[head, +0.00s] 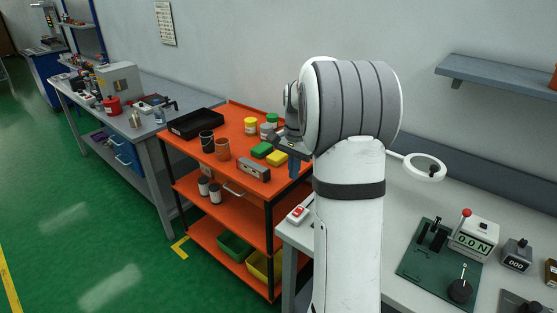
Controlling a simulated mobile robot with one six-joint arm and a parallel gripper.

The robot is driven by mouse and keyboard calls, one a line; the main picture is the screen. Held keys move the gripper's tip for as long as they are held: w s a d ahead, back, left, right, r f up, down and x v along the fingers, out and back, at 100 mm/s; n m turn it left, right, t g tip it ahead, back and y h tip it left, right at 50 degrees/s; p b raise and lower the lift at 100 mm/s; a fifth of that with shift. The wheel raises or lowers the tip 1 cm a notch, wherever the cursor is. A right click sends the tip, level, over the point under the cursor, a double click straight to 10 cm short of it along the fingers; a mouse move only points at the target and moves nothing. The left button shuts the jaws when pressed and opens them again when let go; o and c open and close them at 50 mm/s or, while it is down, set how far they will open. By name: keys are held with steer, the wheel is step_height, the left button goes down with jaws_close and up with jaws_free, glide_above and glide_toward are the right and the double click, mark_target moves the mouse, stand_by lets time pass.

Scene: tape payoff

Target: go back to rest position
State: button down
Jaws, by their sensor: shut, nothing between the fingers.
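My gripper (294,167) shows in the head view just left of my large white arm. It points down above the right part of the orange cart's top (232,142), with its fingers shut and nothing seen between them. My arm hides the wrist partly and the cart's right end.
The cart also bears a black tray (196,122), cups (222,149) and a grey box (253,170). At right, a workbench (407,219) holds a green test stand (421,270) and a force display (474,241). Green floor (110,235) is clear at left.

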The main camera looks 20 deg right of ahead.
steer(key=s+a+r+n+t, duration=0.1)
steer(key=s+a+n, duration=0.5)
steer(key=s, duration=0.6)
steer(key=s+a+r+n+t, duration=0.1)
steer(key=s+a+n+t, duration=0.1)
steer(key=s+a+n, duration=0.4)
steer(key=s+a, duration=0.4)
steer(key=s, duration=0.2)
steer(key=shift+s+a+r+h, duration=0.2)
steer(key=shift+s+r+h, duration=0.1)
steer(key=shift+s+r, duration=0.05)
